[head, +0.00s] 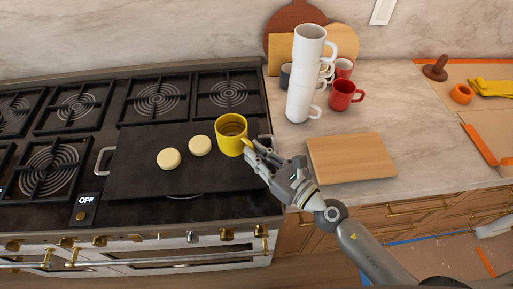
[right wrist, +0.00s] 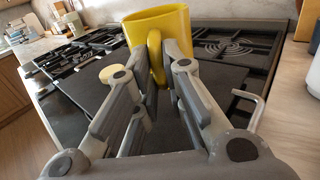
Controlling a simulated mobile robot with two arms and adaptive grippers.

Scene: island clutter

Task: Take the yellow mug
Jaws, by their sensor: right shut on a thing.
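The yellow mug (head: 231,134) is upright over the right end of the black griddle plate (head: 140,172) on the stove. I cannot tell whether its base touches the plate. My right gripper (head: 250,150) reaches in from the lower right and is shut on the mug's handle. In the right wrist view the mug (right wrist: 172,28) stands ahead, with its handle (right wrist: 155,55) between the fingers of my right gripper (right wrist: 158,62). My left gripper is not in view.
Two pale round pieces (head: 168,158) (head: 200,146) lie on the griddle left of the mug. A stack of white mugs (head: 303,80), a red mug (head: 343,95) and a wooden board (head: 350,158) stand on the counter to the right. Boards lean on the wall behind.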

